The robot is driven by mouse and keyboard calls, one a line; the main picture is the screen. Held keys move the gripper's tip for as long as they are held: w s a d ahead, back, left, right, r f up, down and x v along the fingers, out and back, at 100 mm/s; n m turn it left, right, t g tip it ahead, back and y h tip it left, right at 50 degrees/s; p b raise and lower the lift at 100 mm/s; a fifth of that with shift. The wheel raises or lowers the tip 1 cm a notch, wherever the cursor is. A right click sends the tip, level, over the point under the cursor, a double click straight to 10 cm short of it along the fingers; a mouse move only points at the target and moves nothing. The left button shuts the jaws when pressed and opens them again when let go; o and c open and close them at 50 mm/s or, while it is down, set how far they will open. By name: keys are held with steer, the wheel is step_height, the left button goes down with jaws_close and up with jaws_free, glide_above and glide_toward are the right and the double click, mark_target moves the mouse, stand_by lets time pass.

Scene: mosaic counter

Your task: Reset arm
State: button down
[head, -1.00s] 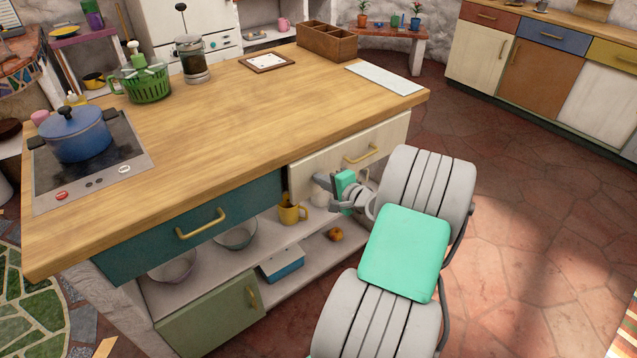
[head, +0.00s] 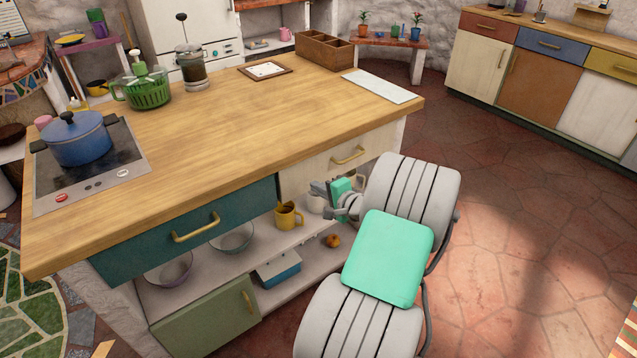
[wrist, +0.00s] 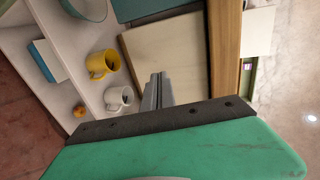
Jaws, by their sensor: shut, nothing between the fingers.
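My gripper (head: 323,188) is in front of the island's open shelf, below the white drawer (head: 335,158) with its brass handle. In the wrist view my gripper (wrist: 158,78) has its two grey fingers together, with nothing between them. The white drawer front also shows in the wrist view (wrist: 165,50), beyond the fingertips. A yellow mug (head: 289,215) stands on the shelf to the left of my gripper; it also shows in the wrist view (wrist: 102,63). A white mug (wrist: 117,97) is beside it, partly hidden by my gripper in the head view.
The wooden countertop (head: 240,115) overhangs the drawers. A blue pot (head: 77,140) sits on the stove at left. Bowls (head: 233,237), a blue box (head: 278,270) and a small orange item (head: 332,240) are on the shelves. Tiled floor (head: 530,210) at right is open.

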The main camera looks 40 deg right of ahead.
steer(key=v, duration=0.9)
steer(key=w+a+r+n+g+y+p, duration=0.25)
steer(key=a+n, duration=0.35)
steer(key=a, duration=0.4)
steer(key=w+a+r+n+g+y+p, duration=0.25)
steer(key=w+a+n+g, duration=0.2)
steer(key=a, duration=0.65)
steer(key=s+a+r+n+g+h+p, duration=0.1)
steer(key=s+a+r+n+g+p, duration=0.1)
steer(key=s+a, duration=0.4)
steer(key=s+a+r+n+g+h+p, duration=0.2)
steer(key=s+a+r+n+p, duration=0.2)
steer(key=s+a+r+n, duration=0.2)
steer(key=shift+a+r+n, duration=0.65)
steer(key=shift+a+r, duration=0.1)
steer(key=shift+a, duration=0.3)
